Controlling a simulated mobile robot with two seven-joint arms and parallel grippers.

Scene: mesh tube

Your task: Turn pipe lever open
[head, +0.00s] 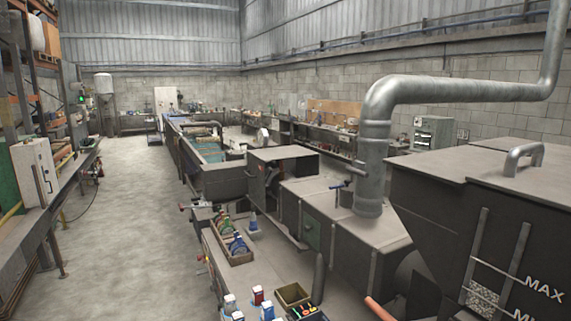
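A large grey metal pipe (374,150) rises from the top of a grey machine housing (345,225) right of centre, then bends right toward the wall. A small lever-like part with a dark handle (340,186) sticks out to the left near the pipe's base. It is too small to tell its exact position or whether it is the pipe lever. Another small part with a red end (184,207) juts out from the left side of the bench line. Neither of my grippers is in view.
A dark hopper marked MAX (440,210) fills the right side. Shelving (40,200) stands at left. The concrete floor (130,220) between is clear.

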